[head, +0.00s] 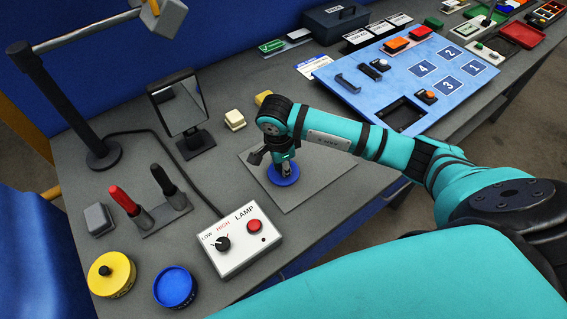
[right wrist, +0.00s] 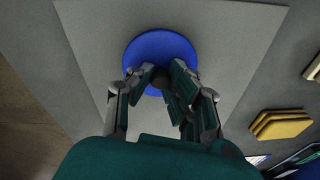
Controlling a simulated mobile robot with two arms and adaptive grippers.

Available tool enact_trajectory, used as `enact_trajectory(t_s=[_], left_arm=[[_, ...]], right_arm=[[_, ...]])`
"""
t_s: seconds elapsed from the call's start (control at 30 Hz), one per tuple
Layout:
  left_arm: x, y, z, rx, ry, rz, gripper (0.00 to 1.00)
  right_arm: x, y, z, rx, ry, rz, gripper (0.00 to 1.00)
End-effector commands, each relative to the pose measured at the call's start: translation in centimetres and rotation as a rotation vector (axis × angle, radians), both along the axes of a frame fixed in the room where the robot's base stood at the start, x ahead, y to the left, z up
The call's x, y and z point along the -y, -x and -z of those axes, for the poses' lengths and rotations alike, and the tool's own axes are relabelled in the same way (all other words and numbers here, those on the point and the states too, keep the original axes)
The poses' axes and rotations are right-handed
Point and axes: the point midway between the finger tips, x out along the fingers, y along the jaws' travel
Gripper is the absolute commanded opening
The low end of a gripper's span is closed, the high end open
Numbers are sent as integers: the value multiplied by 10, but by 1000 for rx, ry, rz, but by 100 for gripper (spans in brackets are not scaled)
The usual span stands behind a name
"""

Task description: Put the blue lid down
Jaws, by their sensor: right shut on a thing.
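The blue lid (head: 283,178) is a round blue disc over the light grey mat (head: 318,195). My right gripper (head: 286,168) is above the lid, shut on its dark knob. In the right wrist view the lid (right wrist: 160,50) lies flat-looking over the mat (right wrist: 235,45), and the fingers of my right gripper (right wrist: 163,82) close around the knob. I cannot tell whether the lid touches the mat. My left gripper is not in view.
A blue round tub (head: 175,287) and a yellow tub with a black-knobbed lid (head: 112,274) stand at the front left. A lamp control box (head: 243,240) is left of the mat. Yellow blocks (head: 264,98) and a blue numbered board (head: 420,75) lie behind.

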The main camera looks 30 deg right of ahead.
Motion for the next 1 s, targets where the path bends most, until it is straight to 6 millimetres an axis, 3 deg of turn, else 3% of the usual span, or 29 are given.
enact_trajectory(t_s=[0.23, 0.27, 0.43, 0.83, 1.0], left_arm=[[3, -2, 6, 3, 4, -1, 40], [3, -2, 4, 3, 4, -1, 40], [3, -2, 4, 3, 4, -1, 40], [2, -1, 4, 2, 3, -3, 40], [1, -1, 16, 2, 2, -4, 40]], right_arm=[[0, 0, 4, 0, 0, 0, 0], [0, 0, 3, 0, -1, 0, 17], [0, 0, 3, -1, 0, 0, 38], [-1, 0, -5, 2, -2, 0, 38], [-5, 0, -35, 7, -2, -2, 38]])
